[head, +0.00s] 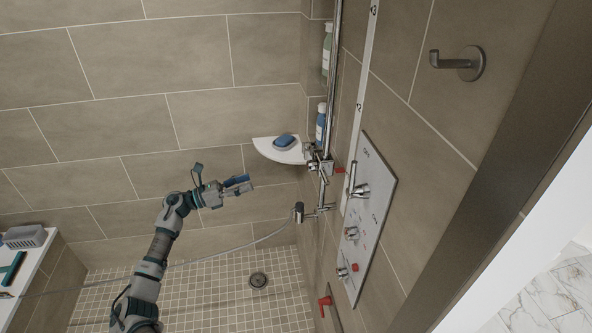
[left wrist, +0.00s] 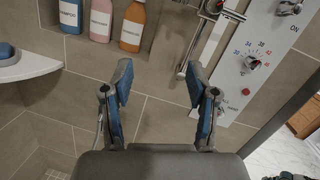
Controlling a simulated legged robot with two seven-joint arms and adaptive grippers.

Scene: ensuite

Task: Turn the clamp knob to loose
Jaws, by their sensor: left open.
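A chrome clamp (head: 318,162) sits on the vertical shower rail (head: 333,70), beside the corner shelf. A small red part (head: 339,170) shows just right of it; I cannot tell for sure whether this is the clamp knob, or its setting. In the left wrist view chrome fittings (left wrist: 212,10) show at the top, beyond the right finger. My left gripper (head: 240,184) is open and empty, left of the clamp and apart from it in the picture. Its two blue-padded fingers (left wrist: 158,76) stand wide apart in the left wrist view. My right gripper is not in view.
A white corner shelf (head: 268,148) holds a blue soap (head: 284,140). Bottles, one blue (head: 321,122), stand in the niche behind the rail. A control panel (head: 376,205) with chrome handles is on the right wall. A hose (head: 270,236) hangs below. The tiled floor is mostly clear.

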